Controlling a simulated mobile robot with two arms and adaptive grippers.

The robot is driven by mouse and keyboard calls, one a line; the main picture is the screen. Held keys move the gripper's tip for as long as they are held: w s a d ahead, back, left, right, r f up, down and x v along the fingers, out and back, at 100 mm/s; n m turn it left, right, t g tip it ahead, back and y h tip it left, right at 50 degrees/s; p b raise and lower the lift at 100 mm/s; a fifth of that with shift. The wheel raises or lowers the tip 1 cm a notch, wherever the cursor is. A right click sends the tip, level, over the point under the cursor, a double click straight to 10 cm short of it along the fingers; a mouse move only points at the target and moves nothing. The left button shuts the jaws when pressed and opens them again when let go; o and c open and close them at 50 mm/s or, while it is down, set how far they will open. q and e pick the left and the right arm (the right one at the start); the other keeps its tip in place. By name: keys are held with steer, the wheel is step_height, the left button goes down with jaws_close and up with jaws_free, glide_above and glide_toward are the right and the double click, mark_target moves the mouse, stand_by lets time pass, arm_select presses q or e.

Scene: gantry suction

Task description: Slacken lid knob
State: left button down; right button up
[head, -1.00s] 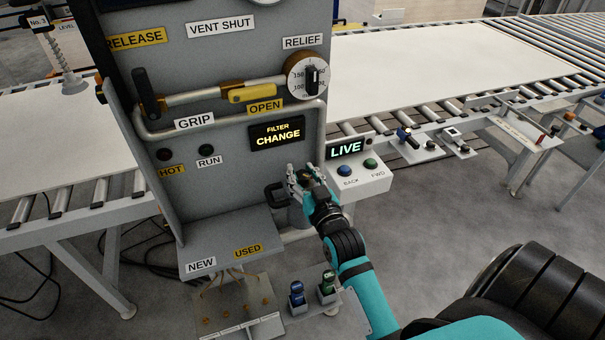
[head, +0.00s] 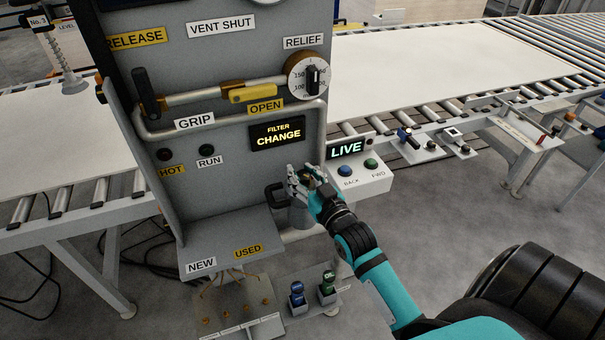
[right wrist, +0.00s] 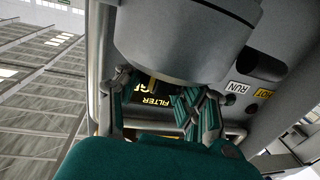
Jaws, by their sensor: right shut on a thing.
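My right gripper (head: 303,183) is at the top of a grey filter canister (head: 299,216) on the right side of the grey panel. Its fingers are closed around the lid knob, which is mostly hidden between them. In the right wrist view the canister's rounded grey body (right wrist: 185,40) fills the top, and the fingers (right wrist: 160,100) stand just beneath it in the picture. The picture there is upside down. A dark handle (head: 274,195) sticks out left of the canister. My left gripper is not in view.
A lit FILTER CHANGE display (head: 277,133) is above the gripper. A LIVE control box (head: 362,178) with blue and green buttons stands close on the right.

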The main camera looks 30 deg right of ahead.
steer(key=shift+f+n+y+b, duration=0.2)
steer(key=shift+n+y+b, duration=0.5)
steer(key=shift+n+y, duration=1.1)
steer(key=shift+n+g+y+b, duration=0.45)
steer(key=shift+y+b, duration=0.35)
steer(key=shift+y, duration=0.45)
steer(key=shift+n+g+y+b, duration=0.35)
steer(key=shift+n+y+b, duration=0.3)
steer(key=shift+y, duration=0.6)
stand_by(2.2)
steer(key=o, duration=1.2)
steer(key=shift+s+r, duration=0.15)
steer(key=shift+o, duration=0.2)
steer(key=v, duration=1.2)
